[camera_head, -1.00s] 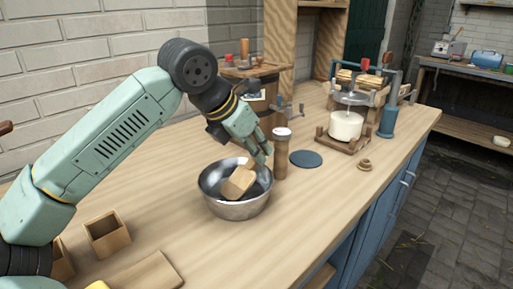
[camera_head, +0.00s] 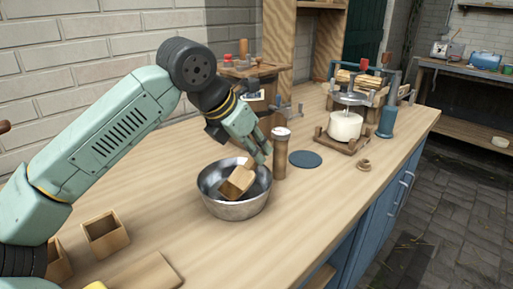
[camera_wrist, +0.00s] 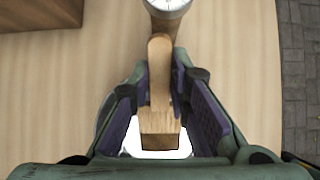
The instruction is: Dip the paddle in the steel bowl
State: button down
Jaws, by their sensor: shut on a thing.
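The steel bowl (camera_head: 236,208) stands on the wooden bench in the head view. The wooden paddle (camera_head: 238,183) has its blocky end inside the bowl, tilted. My gripper (camera_head: 262,156) is above the bowl's right rim. In the wrist view, my gripper (camera_wrist: 180,100) is shut on the paddle (camera_wrist: 160,75), whose wooden handle runs between the purple finger pads. Part of the bowl (camera_wrist: 107,110) shows behind the fingers. Whether the paddle touches the bowl's bottom, I cannot tell.
A wooden cylinder with a pale round top (camera_head: 280,155) stands close to the bowl's right side. A dark blue disc (camera_head: 305,159) lies beyond it. A small open wooden box (camera_head: 105,235) is at front left. A white churn vessel in a wooden frame (camera_head: 345,126) stands at the back right.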

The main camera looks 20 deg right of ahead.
jog(key=shift+r, duration=0.1)
jog(key=shift+r+p, duration=2.6)
jog(key=shift+r, duration=1.1)
notch_tip(320, 180, up, 4)
jog(key=p, duration=0.2)
jog(key=shift+p, duration=0.4)
